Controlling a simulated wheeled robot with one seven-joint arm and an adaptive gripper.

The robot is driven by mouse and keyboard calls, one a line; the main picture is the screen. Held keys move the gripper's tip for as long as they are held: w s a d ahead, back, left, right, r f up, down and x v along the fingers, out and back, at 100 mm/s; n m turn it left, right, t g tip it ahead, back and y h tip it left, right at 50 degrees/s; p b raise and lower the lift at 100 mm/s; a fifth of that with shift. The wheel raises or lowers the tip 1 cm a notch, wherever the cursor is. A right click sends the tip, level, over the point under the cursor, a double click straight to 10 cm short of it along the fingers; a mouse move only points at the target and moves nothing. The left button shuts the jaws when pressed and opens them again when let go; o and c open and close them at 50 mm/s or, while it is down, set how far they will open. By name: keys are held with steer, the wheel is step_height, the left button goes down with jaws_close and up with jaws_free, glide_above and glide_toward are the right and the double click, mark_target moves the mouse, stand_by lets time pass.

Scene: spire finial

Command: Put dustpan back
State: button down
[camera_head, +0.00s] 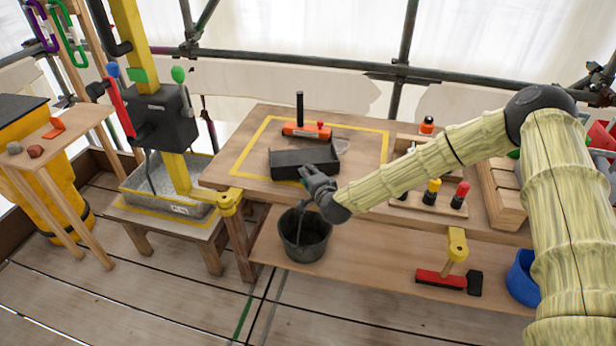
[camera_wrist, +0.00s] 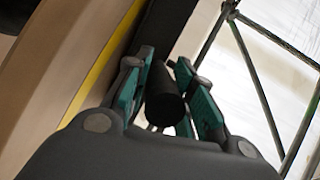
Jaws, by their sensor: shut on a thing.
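The dustpan (camera_head: 305,157) is a dark grey, shallow, box-like pan in the head view, over the front part of the workbench (camera_head: 222,172). My gripper (camera_head: 312,174) is at its near side, shut on its handle. In the wrist view the round black handle (camera_wrist: 164,98) sits between the teal pads of my gripper (camera_wrist: 166,92). The dark pan body (camera_wrist: 160,32) runs beyond it, partly cut off. I cannot tell whether the pan touches the bench top or hangs just above it.
A red-orange tool (camera_head: 307,130) with an upright black handle stands just behind the pan, inside a yellow outline (camera_head: 240,152). A dark bucket (camera_head: 304,236) is below my gripper. Colored-top bottles (camera_head: 432,190) stand in a rack right. A red-black mallet (camera_head: 448,281) is on the lower shelf.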

steer(key=shift+f, duration=0.45)
steer(key=c, duration=1.2)
jaws_free()
steer(key=shift+f, duration=0.1)
